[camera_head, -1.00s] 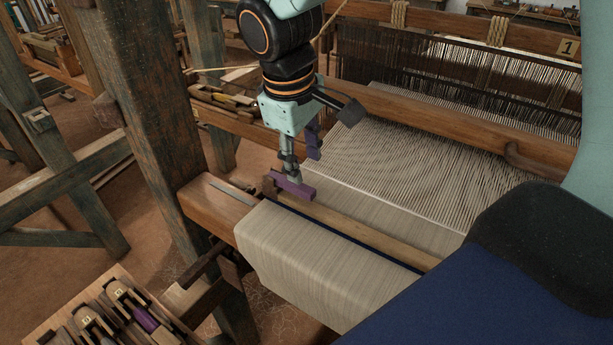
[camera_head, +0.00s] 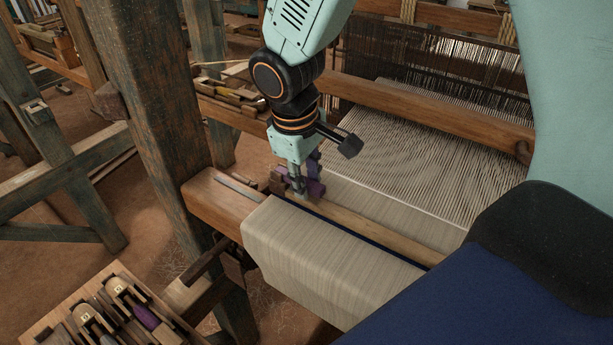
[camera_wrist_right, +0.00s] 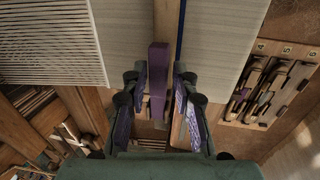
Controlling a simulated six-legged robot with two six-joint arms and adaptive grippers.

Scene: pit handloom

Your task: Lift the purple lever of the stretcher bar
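The purple lever (camera_head: 317,188) lies on the wooden stretcher bar (camera_head: 375,231), near the bar's left end above the woven cloth (camera_head: 320,257). In the right wrist view the lever (camera_wrist_right: 158,70) points along the bar (camera_wrist_right: 166,18), with its lower part between my fingers. My right gripper (camera_head: 301,190) is down at the lever from above. Its two purple-padded fingers (camera_wrist_right: 157,108) stand apart on either side of the lever, with gaps visible. In the head view the gripper hides part of the lever. My left gripper is not in view.
The loom's thick wooden post (camera_head: 150,110) stands left of my right arm. The front beam (camera_head: 215,205) runs under the cloth. Warp threads (camera_head: 430,150) stretch behind. A tray of shuttles (camera_head: 115,315) sits at lower left.

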